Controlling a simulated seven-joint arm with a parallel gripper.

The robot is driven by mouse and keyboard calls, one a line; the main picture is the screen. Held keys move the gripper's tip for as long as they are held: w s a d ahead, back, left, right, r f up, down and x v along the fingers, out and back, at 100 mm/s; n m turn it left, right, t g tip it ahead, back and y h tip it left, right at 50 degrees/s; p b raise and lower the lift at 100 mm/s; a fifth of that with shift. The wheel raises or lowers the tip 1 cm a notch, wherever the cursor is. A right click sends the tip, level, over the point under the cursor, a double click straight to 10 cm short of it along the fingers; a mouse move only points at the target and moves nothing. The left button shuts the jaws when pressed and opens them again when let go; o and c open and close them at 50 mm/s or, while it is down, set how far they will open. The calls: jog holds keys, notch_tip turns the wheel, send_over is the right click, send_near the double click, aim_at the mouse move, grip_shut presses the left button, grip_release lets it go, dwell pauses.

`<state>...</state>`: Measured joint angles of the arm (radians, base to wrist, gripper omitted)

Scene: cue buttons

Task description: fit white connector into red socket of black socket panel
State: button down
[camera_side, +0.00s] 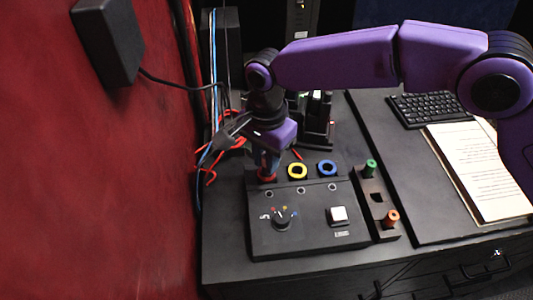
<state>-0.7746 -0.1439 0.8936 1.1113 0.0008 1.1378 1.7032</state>
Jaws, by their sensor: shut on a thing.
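The black socket panel (303,243) lies on the dark desk. Along its back edge are a red socket (268,180), a yellow socket (298,171) and a blue socket (327,168). My gripper (267,172) points down over the red socket at the panel's back left corner. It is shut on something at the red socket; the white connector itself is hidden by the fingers. I cannot tell how deep it sits in the socket.
The panel carries a dial (281,221) and a white button (338,215). A black holder (377,197) to the right has a green connector (370,168) and an orange connector (390,217). Cables (213,150) hang behind my gripper; a red wall (110,190) is close on the left.

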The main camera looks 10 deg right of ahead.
jog(key=shift+f, duration=0.9)
dwell(0.7)
jog(key=c, duration=0.8)
grip_release()
jog(key=shift+r, duration=3.5)
